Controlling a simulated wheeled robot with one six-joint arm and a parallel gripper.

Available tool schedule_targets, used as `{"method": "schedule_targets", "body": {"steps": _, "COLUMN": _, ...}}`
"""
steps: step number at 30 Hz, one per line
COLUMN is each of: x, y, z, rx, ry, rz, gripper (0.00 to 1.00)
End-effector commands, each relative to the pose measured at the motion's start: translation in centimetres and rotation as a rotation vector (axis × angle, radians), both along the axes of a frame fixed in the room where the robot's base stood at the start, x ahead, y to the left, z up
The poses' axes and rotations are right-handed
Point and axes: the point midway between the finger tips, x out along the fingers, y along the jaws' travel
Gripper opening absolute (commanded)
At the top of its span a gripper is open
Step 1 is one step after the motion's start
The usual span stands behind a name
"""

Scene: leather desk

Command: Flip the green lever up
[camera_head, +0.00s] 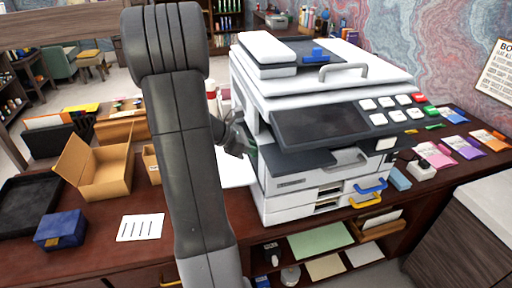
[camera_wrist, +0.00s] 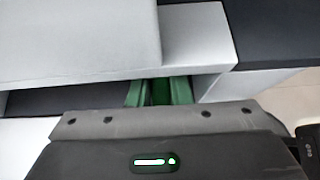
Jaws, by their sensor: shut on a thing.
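The green lever (camera_wrist: 160,92) shows in the wrist view in a gap under the printer's pale edge. My gripper (camera_wrist: 159,88) has its two fingers on either side of the lever and is shut on it. In the head view, my gripper (camera_head: 246,146) reaches the left side of the white printer (camera_head: 290,191). I cannot tell the lever's angle.
The printer has a dark panel (camera_head: 318,124), a blue handle (camera_head: 371,187) and a yellow handle (camera_head: 366,202). An open cardboard box (camera_head: 105,176), a blue box (camera_head: 61,229) and a paper sheet (camera_head: 141,227) lie left of my arm. Colored packets lie to the right.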

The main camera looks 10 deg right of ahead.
Motion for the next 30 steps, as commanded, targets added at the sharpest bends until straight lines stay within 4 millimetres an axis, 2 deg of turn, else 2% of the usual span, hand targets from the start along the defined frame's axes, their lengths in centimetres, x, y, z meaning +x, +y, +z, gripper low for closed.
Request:
{"method": "schedule_targets", "body": {"steps": 8, "x": 0.0, "y": 0.0, "z": 0.0, "rx": 0.000, "ry": 0.000, "rz": 0.000, "gripper": 0.00}}
{"method": "schedule_targets", "body": {"steps": 9, "x": 0.0, "y": 0.0, "z": 0.0, "rx": 0.000, "ry": 0.000, "rz": 0.000, "gripper": 0.20}}
{"method": "schedule_targets", "body": {"steps": 12, "x": 0.0, "y": 0.0, "z": 0.0, "rx": 0.000, "ry": 0.000, "rz": 0.000, "gripper": 0.40}}
{"method": "schedule_targets", "body": {"steps": 23, "x": 0.0, "y": 0.3, "z": 0.2, "rx": 0.000, "ry": -0.001, "rz": 0.001, "gripper": 0.40}}
{"method": "schedule_targets", "body": {"steps": 26, "x": 0.1, "y": 1.2, "z": 0.8, "rx": -0.002, "ry": -0.003, "rz": 0.003, "gripper": 0.40}}
{"method": "schedule_targets", "body": {"steps": 30, "x": 0.0, "y": 3.3, "z": 2.3, "rx": 0.000, "ry": -0.005, "rz": 0.005, "gripper": 0.40}}
